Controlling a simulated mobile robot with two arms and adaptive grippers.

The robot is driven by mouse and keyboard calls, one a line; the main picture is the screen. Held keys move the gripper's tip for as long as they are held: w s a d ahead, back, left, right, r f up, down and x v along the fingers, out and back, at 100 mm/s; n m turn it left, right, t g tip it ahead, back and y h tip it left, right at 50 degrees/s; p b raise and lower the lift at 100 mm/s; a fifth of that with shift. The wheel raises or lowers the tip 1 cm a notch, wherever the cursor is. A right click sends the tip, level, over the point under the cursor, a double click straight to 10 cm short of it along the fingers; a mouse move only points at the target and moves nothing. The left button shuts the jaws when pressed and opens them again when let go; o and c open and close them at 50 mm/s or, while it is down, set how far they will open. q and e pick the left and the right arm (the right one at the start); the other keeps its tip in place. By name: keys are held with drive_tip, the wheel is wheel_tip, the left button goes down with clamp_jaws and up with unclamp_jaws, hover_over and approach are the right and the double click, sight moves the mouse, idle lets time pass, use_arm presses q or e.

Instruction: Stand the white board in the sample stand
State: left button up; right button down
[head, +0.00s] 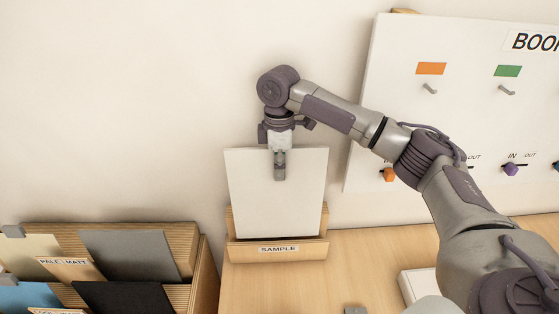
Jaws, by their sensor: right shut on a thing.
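The white board (255,205) stands nearly upright in the wooden sample stand (312,250), its lower edge behind the front lip labelled SAMPLE. My right gripper (280,174) is shut on the top edge of the white board, with one finger showing on the front face. The other finger is hidden behind the board. My right arm reaches in from the right. My left gripper is not in view. I cannot see whether the board's bottom edge rests on the stand's floor.
A wooden rack (205,285) with several grey, black, blue and cream boards stands at lower left. A white panel (385,60) with coloured tags, hooks and knobs is on the wall at right. A white object (415,285) lies at lower right. The wooden surface (375,255) right of the stand is partly clear.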

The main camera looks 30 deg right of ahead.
sight(279, 197)
drive_tip(key=shift+f+b, duration=0.65)
drive_tip(key=shift+f, duration=4.3)
drive_tip(key=c, duration=1.2)
unclamp_jaws()
drive_tip(key=r, duration=0.8)
drive_tip(key=w+r, duration=0.1)
drive_tip(key=r, duration=0.3)
drive_tip(key=shift+d, duration=0.2)
